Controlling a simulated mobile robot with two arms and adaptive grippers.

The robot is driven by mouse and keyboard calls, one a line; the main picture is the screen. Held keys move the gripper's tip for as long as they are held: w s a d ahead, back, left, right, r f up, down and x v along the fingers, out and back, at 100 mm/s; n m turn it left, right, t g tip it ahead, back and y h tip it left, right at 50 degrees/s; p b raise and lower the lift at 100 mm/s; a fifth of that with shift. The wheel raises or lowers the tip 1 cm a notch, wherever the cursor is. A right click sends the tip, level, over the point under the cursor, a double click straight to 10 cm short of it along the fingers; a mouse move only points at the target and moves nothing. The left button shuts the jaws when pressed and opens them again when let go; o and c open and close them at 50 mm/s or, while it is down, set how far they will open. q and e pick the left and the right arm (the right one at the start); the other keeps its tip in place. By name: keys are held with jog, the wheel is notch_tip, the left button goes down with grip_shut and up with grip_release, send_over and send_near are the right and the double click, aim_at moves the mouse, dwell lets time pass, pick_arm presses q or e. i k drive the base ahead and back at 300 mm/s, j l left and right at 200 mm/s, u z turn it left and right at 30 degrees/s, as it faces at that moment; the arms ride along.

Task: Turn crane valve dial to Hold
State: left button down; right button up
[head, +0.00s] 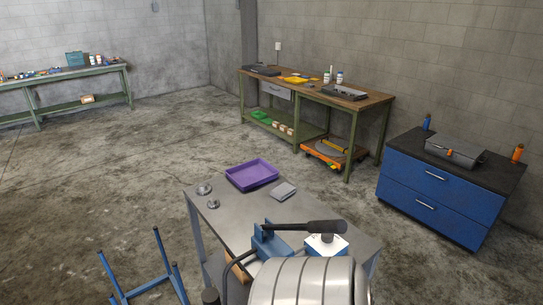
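A white block (333,248) with a dark round knob (326,239) on top shows at the lower middle of the head view; it may be the crane valve and its dial. I cannot read any marking or tell where the dial points. A black lever (312,228) runs just behind the knob, above a blue bracket (270,243), and partly overlaps this area. A ribbed silver metal body (305,283) fills the bottom edge in front of them. Neither of my grippers is in view.
Behind stands a grey metal table (222,222) with a purple tray (252,175), a small grey box (284,191) and round metal parts (204,189). A blue frame (145,281) stands lower left. A blue cabinet (430,197) is at right. Floor at left is open.

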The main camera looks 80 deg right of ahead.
aim_at(326, 239)
jog(key=z, duration=2.3)
jog(key=k+l+z, duration=0.15)
jog(key=z, duration=0.3)
